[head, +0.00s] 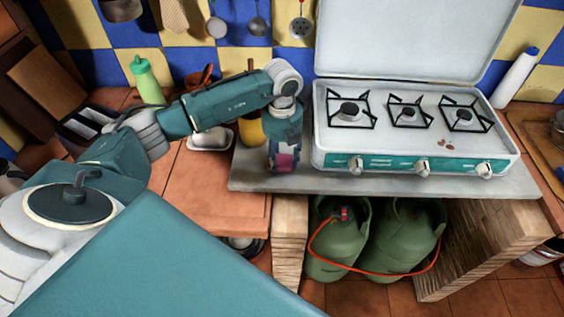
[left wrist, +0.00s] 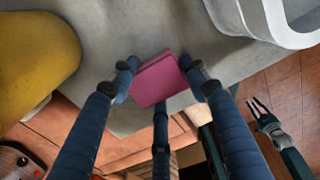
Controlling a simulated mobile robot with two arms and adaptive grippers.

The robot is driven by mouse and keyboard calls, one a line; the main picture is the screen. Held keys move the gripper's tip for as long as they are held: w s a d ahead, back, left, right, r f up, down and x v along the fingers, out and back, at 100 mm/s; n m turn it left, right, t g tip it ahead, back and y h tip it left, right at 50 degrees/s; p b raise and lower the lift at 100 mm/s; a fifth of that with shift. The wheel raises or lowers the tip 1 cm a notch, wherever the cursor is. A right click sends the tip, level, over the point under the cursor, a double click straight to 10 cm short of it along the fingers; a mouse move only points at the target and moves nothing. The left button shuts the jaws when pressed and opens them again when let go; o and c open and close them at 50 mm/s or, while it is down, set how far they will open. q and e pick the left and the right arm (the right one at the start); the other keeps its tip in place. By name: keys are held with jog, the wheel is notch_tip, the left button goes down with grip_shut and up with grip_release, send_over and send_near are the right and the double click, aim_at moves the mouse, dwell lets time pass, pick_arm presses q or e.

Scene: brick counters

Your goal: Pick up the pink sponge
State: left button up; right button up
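The pink sponge (left wrist: 160,79) is a small block between the two fingertips of my left gripper (left wrist: 158,75) in the left wrist view. A fingertip presses against each side of it, so the gripper looks shut on it. In the head view the sponge (head: 285,159) shows as a pink patch within my left gripper (head: 284,163), at the left end of the grey counter. The fingers partly hide it there. My right gripper (left wrist: 262,115) shows small at the right of the left wrist view, apart from the sponge; its fingers look spread and empty.
A white gas stove (head: 415,125) with its lid up stands just right of my left gripper. A white dish (head: 210,137) is further left. Green gas cylinders (head: 337,240) stand below the grey counter (head: 262,181).

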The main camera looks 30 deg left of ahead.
pick_arm(q)
jog(key=shift+c, duration=0.4)
jog(key=shift+r, duration=0.1)
jog(key=shift+w+r, duration=0.1)
jog(key=shift+r, duration=0.2)
notch_tip(320, 180, up, 12)
jog(key=b, duration=0.3)
notch_tip(320, 180, up, 7)
send_over(283, 159)
jog(key=shift+a+r, duration=0.1)
